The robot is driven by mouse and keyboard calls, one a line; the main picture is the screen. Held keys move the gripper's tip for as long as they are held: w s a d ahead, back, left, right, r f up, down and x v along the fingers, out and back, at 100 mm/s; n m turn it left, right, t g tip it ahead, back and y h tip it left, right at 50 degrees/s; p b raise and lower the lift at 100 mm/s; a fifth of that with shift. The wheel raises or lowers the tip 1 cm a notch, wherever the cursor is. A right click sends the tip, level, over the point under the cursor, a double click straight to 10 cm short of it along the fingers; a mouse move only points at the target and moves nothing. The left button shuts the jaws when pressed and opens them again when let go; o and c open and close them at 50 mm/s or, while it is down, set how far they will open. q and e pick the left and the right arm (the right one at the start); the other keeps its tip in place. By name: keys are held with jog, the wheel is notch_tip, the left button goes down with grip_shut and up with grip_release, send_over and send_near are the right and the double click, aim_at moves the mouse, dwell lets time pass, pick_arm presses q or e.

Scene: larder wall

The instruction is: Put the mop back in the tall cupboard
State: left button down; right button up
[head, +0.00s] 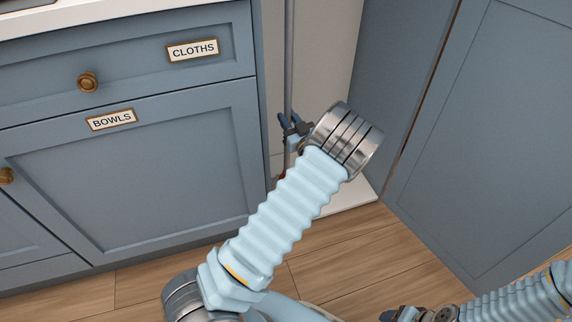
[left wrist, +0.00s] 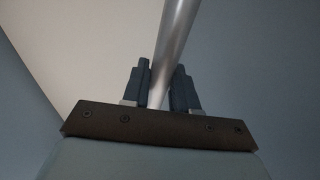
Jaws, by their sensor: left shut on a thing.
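The mop's grey pole (head: 289,60) stands close to upright in front of the pale interior of the tall cupboard (head: 325,50). My left gripper (head: 288,127) is shut on the pole. In the left wrist view the pole (left wrist: 175,45) runs between the two dark fingers (left wrist: 160,88). A small red bit (head: 282,177) shows low by the pole, mostly hidden by my arm; the mop's lower end is hidden. I cannot tell whether it touches the cupboard floor (head: 350,200). My right gripper (head: 393,315) is partly in view at the bottom edge; its jaws are unclear.
A blue cabinet with a CLOTHS drawer (head: 130,55) and a BOWLS door (head: 140,180) stands directly left of the cupboard opening. A blue panelled door (head: 490,130) stands at the right. Bare wooden floor (head: 350,245) lies in front.

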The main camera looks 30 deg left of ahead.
pick_arm(q)
notch_tip(320, 180, down, 7)
jog(key=shift+b, duration=0.35)
jog(key=c, duration=0.9)
grip_release()
jog(key=shift+r, duration=0.1)
jog(key=shift+o, duration=0.2)
jog(key=v, duration=1.2)
jog(key=s+d+f+m+g+h, duration=0.1)
jog(key=s+f+m+g+h, duration=0.15)
jog(key=f+h, duration=0.5)
jog(key=s+d+f+m+g+h, duration=0.15)
jog(key=s+f+h, duration=0.25)
jog(key=f, duration=0.6)
jog(key=s+d+m+g+h, duration=0.2)
jog(key=s+d+m+h, duration=0.1)
jog(key=s+d, duration=0.3)
jog(key=s+d+m+g+h, duration=0.2)
jog(key=s+d+h, duration=0.4)
jog(key=s, duration=0.5)
jog(key=shift+d+f+m+g, duration=0.25)
jog(key=shift+d+m+g, duration=0.15)
jog(key=shift+g, duration=0.4)
